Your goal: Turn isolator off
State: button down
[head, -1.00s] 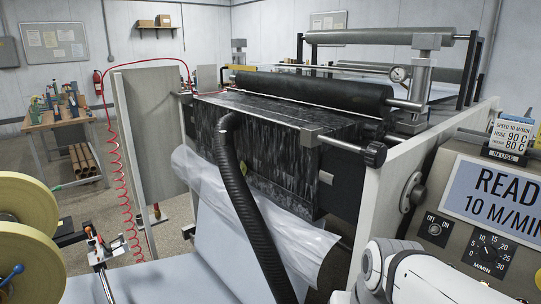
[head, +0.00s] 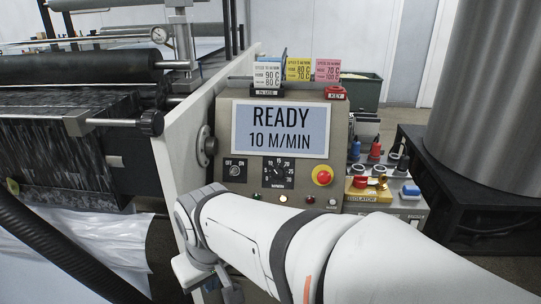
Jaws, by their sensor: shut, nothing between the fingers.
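The isolator (head: 361,184) sits at the right of the control panel in the head view, with a red part on a yellow body and a yellow ISOLATOR label (head: 363,198) below it. It is small, and I cannot tell its switch position. My white arm crosses the lower middle of the view, in front of the panel's bottom edge. It bends down at the left, and my gripper's fingers do not show. The control panel (head: 228,183) has a lit screen (head: 280,129) reading READY, 10 M/MIN.
A red stop button (head: 322,176), a dial (head: 278,171) and an ON/OFF switch (head: 235,171) are on the panel. Coloured cards (head: 298,69) stand on top. A large grey cylinder (head: 485,95) on a dark stand is at the right. The coating machine's rollers (head: 80,66) are at the left.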

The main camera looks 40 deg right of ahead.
aim_at(360, 181)
jog(key=z, duration=2)
jog(key=i, duration=1)
jog(key=u, duration=0.15)
